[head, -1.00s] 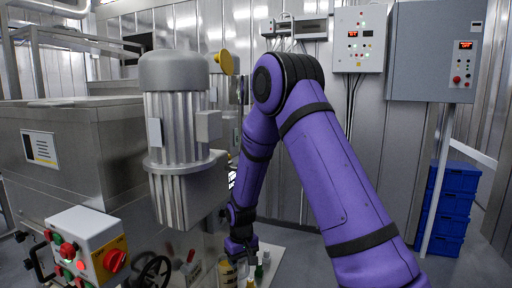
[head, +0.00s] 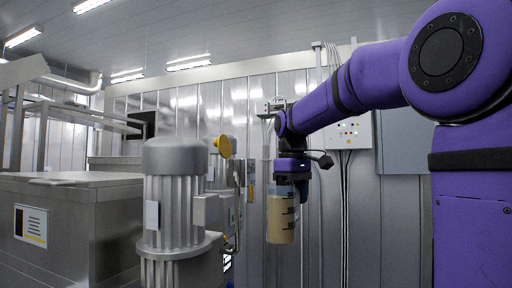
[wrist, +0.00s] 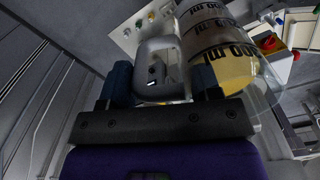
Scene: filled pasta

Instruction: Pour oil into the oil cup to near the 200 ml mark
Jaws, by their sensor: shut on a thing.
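My gripper (head: 291,178) is shut on a clear cup (head: 280,222) with dark level marks, which I take for the oil cup. It hangs upright in the air below the gripper, to the right of the grey motor. Tan-yellow liquid fills much of it; the exact level against the marks is too small to read. In the wrist view, the finger tips (wrist: 163,84) sit on either side of the cup's clear handle (wrist: 160,68). The cup (wrist: 225,50) shows there with large "ml" lettering and yellow liquid. No separate oil source is clearly identifiable.
The grey ribbed motor (head: 175,215) and a large steel machine (head: 70,225) stand on the left. Control boxes hang on the back wall. Air around the cup's right side is clear.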

